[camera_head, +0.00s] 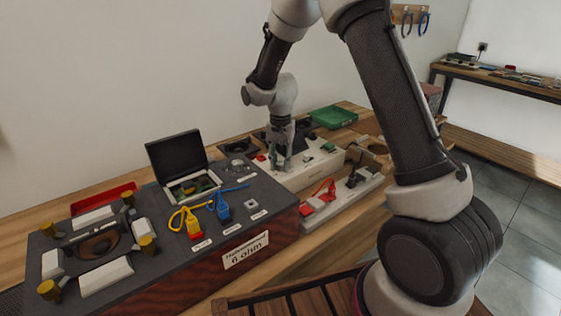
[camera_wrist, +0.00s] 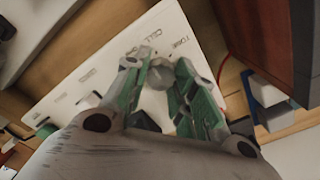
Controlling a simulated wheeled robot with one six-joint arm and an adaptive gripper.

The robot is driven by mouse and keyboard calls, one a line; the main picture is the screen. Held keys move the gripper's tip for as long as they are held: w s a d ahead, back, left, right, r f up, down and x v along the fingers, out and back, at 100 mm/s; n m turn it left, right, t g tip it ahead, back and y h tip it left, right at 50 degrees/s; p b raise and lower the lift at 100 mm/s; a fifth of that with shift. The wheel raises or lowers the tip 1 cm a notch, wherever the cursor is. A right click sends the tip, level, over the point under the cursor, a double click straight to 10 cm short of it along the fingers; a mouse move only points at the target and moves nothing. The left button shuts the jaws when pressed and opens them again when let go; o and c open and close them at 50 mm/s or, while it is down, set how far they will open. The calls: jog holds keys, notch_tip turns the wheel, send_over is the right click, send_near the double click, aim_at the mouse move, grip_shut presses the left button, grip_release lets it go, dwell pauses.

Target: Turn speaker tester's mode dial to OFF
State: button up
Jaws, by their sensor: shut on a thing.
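The speaker tester appears to be the white box (camera_head: 318,168) on the bench, right of the dark grey speaker unit. In the wrist view its white top panel (camera_wrist: 108,68) carries small printed labels; two seem to read "CELL" and "TONE". The mode dial (camera_wrist: 160,77) is a round grey knob near the panel's edge. My gripper (camera_head: 282,164) points down onto the box. In the wrist view its two green-padded fingers (camera_wrist: 159,70) are shut on the dial, one at each side. The dial is hidden in the head view, and I cannot read its setting.
A dark grey speaker unit (camera_head: 235,225) with yellow and blue clips stands left of the tester. A white strip with a red clip (camera_head: 326,188) lies in front of it. A green tray (camera_head: 334,116) sits behind to the right. My arm covers the right side.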

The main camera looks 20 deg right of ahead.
aim_at(281, 163)
jog(key=n, duration=1)
jog(key=shift+n, duration=2.1)
jog(key=o, duration=1.1)
jog(key=shift+c, duration=0.2)
jog(key=shift+r, duration=0.1)
notch_tip(281, 163, up, 12)
